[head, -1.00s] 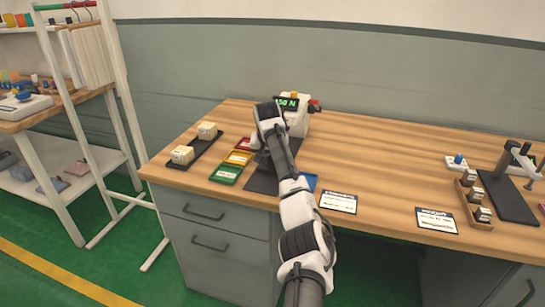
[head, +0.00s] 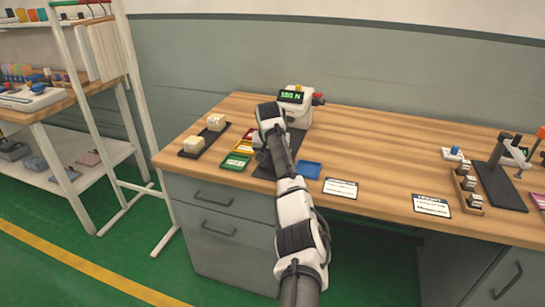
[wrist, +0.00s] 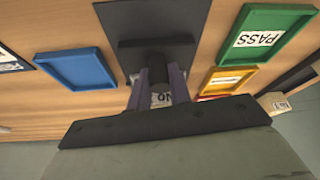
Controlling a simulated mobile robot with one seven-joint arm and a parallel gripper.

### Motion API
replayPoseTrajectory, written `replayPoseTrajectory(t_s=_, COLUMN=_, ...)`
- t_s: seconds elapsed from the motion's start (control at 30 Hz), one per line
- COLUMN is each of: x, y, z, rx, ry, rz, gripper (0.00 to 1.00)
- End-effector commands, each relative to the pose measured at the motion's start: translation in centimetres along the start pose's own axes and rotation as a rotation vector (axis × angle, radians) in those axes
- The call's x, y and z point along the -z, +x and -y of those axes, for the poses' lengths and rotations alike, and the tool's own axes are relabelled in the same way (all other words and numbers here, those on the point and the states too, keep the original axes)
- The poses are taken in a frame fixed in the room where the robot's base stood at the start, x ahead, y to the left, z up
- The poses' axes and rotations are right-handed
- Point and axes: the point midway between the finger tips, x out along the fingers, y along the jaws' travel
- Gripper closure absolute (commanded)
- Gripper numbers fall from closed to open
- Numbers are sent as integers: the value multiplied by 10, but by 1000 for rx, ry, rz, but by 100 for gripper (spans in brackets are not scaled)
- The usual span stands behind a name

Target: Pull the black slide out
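The black slide (wrist: 158,66) shows in the wrist view as a dark upright piece between my fingers, over a black base plate (wrist: 155,20). My gripper (wrist: 158,78) has one finger on each side of it. The fingers are close to its sides, but whether they press on it is not clear. A white label with dark letters shows between the fingers. In the head view my arm reaches over the black base plate (head: 264,171) in front of a white tester (head: 303,112) with a lit green display. My arm hides the slide and my fingertips there.
A blue tray (head: 309,170) lies right of the plate. Green (head: 235,162), yellow and red trays lie left. A black strip with two pale blocks (head: 194,144) is farther left. Cards and a black stand (head: 500,185) are to the right.

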Motion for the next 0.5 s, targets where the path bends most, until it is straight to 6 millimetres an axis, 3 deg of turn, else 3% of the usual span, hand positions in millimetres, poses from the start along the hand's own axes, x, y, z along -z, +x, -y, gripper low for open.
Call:
replayPoseTrajectory(t_s=0.03, x=-4, y=2, z=1, rx=0, ry=-2, rz=16, gripper=78)
replayPoseTrajectory(t_s=0.2, x=-3, y=2, z=1, rx=0, ry=-2, rz=13, gripper=59)
replayPoseTrajectory(t_s=0.5, x=-2, y=-1, z=1, rx=0, ry=-1, rz=9, gripper=59)
